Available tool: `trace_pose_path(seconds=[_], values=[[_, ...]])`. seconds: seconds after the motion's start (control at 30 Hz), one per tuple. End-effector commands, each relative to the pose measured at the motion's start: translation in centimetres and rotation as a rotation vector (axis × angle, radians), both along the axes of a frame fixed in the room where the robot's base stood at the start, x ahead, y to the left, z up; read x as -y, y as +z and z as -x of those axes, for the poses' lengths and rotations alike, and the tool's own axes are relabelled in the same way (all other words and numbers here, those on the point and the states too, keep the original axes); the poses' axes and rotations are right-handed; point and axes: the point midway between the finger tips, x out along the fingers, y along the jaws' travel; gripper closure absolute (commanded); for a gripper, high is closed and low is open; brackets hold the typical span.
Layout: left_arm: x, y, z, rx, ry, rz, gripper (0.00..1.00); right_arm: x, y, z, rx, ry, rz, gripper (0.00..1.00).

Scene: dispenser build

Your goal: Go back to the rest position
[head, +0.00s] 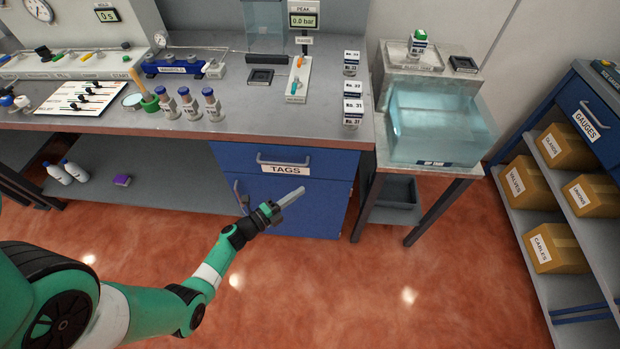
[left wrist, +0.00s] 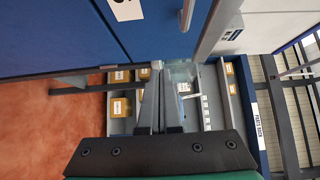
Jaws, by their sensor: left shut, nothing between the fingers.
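My left gripper (head: 290,197) is shut and empty in the head view. It is in front of the blue cabinet below the workbench, under the drawer labelled TAGS (head: 283,161). It also shows in the left wrist view (left wrist: 157,68), with its fingers together and nothing between them. The green and white left arm comes in from the lower left. My right gripper is not in view.
The grey workbench (head: 240,108) carries bottles, boxes and instruments above the gripper. A side table with a translucent dip tank (head: 440,128) stands right of it. A shelf with labelled cardboard boxes (head: 557,247) is at the far right. The red floor (head: 330,290) in front is clear.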

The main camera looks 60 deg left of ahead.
Motion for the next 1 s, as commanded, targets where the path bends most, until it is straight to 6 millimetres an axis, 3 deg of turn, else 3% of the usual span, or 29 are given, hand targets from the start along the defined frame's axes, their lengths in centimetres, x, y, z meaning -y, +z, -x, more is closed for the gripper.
trace_pose_path(seconds=[0.1, 0.23, 0.6, 0.7, 0.77, 0.87, 1.0], values=[[0.3, 0.1, 1.7, -0.001, 0.003, 0.001, 1.00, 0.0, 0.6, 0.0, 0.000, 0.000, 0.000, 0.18], [0.5, -0.1, 2.2, -0.001, 0.000, 0.000, 1.00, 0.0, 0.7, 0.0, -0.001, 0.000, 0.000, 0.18], [0.7, -0.1, 2.1, 0.000, -0.005, 0.000, 1.00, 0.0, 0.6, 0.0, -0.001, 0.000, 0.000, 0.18], [1.9, 0.5, 0.8, 0.007, -0.052, -0.009, 1.00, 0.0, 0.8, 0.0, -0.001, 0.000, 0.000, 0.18], [3.0, 2.1, -1.3, 0.029, -0.108, -0.035, 1.00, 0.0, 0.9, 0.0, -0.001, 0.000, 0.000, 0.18], [5.0, 7.1, -6.0, 0.110, -0.219, -0.118, 1.00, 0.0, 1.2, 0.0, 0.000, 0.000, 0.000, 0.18], [8.5, 17.9, -11.6, 0.313, -0.329, -0.223, 1.00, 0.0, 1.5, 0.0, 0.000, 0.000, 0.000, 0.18]])
